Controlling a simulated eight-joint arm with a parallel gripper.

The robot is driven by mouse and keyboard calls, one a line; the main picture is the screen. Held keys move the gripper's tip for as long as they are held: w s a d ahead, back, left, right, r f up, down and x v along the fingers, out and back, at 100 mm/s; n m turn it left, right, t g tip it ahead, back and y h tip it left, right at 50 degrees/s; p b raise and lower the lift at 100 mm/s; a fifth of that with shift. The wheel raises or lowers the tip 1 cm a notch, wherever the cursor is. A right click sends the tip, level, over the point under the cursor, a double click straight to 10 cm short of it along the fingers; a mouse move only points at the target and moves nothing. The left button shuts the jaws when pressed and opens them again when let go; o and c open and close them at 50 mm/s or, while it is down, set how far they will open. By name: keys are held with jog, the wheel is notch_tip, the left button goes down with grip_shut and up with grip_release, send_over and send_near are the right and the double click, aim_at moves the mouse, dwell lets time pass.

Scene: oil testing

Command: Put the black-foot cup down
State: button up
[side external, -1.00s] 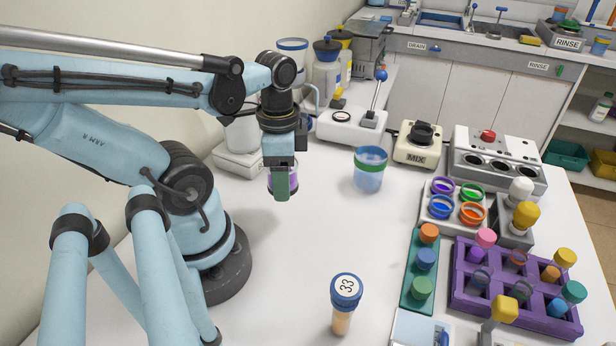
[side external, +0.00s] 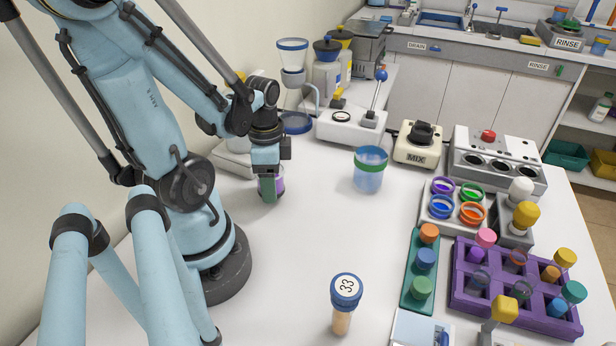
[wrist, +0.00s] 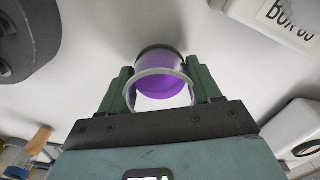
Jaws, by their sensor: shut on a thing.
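The black-foot cup (wrist: 163,88) is a clear cup with purple contents, a pale rim towards the wrist camera and a dark foot at its far end. My gripper (wrist: 160,92) is shut on it, one green finger on each side. In the side view the cup (side external: 279,185) is partly hidden behind a finger of my gripper (side external: 270,188). It looks upright, at or just above the white table left of centre. I cannot tell whether its foot touches the table.
A blue cup with a green band (side external: 369,171) stands to the right. A scale-like device with a blue-knobbed lever (side external: 352,125) is behind. A vial marked 33 (side external: 344,303) stands in front. Racks, including a purple one (side external: 515,290), fill the right. The table's middle is clear.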

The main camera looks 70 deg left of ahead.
jog(key=shift+f, duration=0.95)
jog(key=shift+f, duration=0.2)
jog(key=o, duration=1.1)
jog(key=shift+r, duration=0.15)
jog(key=shift+r, duration=6)
jog(key=w+d+n+t, duration=0.1)
jog(key=w+d+t, duration=0.1)
jog(key=w+d, duration=0.2)
jog(key=w+d+r+n+t, duration=0.1)
jog(key=w+d+n+t, duration=0.1)
jog(key=w+d, duration=0.2)
jog(key=w+d+n+t, duration=0.1)
jog(key=w+d+t, duration=0.2)
jog(key=w+d, duration=0.1)
jog(key=shift+w+r+n, duration=0.25)
jog(key=shift+w+n, duration=0.05)
jog(key=shift+w, duration=0.1)
